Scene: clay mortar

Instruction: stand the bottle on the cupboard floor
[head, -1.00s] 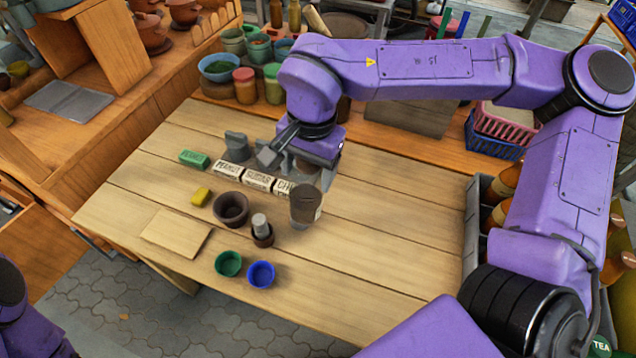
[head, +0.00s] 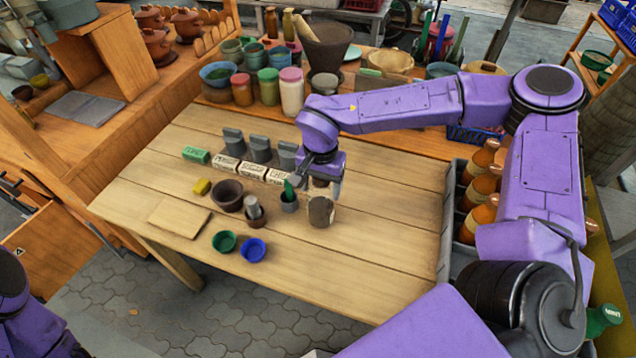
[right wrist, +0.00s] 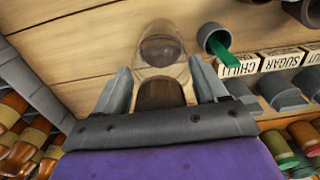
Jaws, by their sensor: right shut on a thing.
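My right gripper (head: 324,185) is over the right half of the wooden table. Its fingers (right wrist: 166,88) are shut on a clear glass-like vessel (right wrist: 160,65) with brown inside. The vessel also shows in the head view (head: 321,211), just below the fingers; I cannot tell whether it touches the table. A green bottle (head: 603,318) is at the lower right. My left gripper is out of view.
Close to the vessel are a grey cup (head: 289,203) with a green item, a row of labelled blocks (head: 252,171) and a brown bowl (head: 228,195). Green (head: 224,242) and blue (head: 253,248) cups stand at the front. Jars line the back. The table's right front is clear.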

